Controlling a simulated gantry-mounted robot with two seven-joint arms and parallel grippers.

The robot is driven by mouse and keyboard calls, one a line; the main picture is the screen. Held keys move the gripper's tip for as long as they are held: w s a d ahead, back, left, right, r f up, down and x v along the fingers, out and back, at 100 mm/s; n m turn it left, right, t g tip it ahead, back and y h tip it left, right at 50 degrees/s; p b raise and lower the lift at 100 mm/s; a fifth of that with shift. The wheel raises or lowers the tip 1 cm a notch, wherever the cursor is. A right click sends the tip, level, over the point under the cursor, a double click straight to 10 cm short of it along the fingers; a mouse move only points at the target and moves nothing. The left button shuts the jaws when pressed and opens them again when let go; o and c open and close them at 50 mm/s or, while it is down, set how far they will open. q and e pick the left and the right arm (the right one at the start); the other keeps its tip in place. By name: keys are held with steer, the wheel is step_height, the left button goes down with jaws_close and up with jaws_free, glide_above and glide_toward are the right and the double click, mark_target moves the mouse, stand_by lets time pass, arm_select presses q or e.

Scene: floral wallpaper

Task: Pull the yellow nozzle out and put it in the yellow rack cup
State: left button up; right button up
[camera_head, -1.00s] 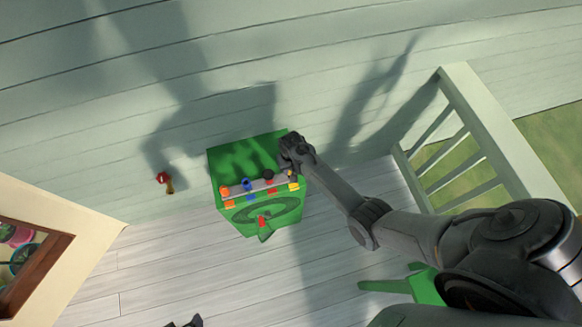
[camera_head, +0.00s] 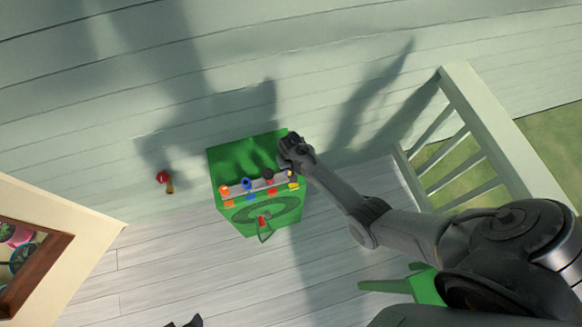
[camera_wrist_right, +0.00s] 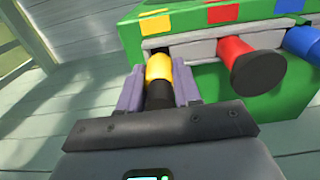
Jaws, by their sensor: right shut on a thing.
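The yellow nozzle (camera_wrist_right: 158,68) has a black rear part, and my right gripper (camera_wrist_right: 158,92) is shut on it in the right wrist view. Its front end is at a dark opening in the grey rack (camera_wrist_right: 205,48), below a yellow label (camera_wrist_right: 155,24); I cannot tell how far in it sits. In the head view my right gripper (camera_head: 291,160) is at the right end of the green box (camera_head: 228,158), near the yellow label (camera_head: 294,186). A dark tip at the bottom edge of the head view may be my left gripper (camera_head: 186,322); its jaws are unclear.
A red nozzle (camera_wrist_right: 252,66) and a blue one (camera_wrist_right: 302,44) sit right of the yellow one in the wrist view. An orange one (camera_head: 225,190) is at the rack's left end. A railing (camera_head: 470,150) stands to the right. The floor (camera_head: 180,265) in front is mostly clear.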

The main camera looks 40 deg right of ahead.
steer(key=shift+f+b, duration=0.65)
steer(key=shift+f, duration=0.35)
steer(key=o, duration=1.2)
steer(key=shift+c, duration=0.2)
step_height(320, 180, up, 11)
steer(key=shift+f+p, duration=0.1)
steer(key=shift+p, duration=1)
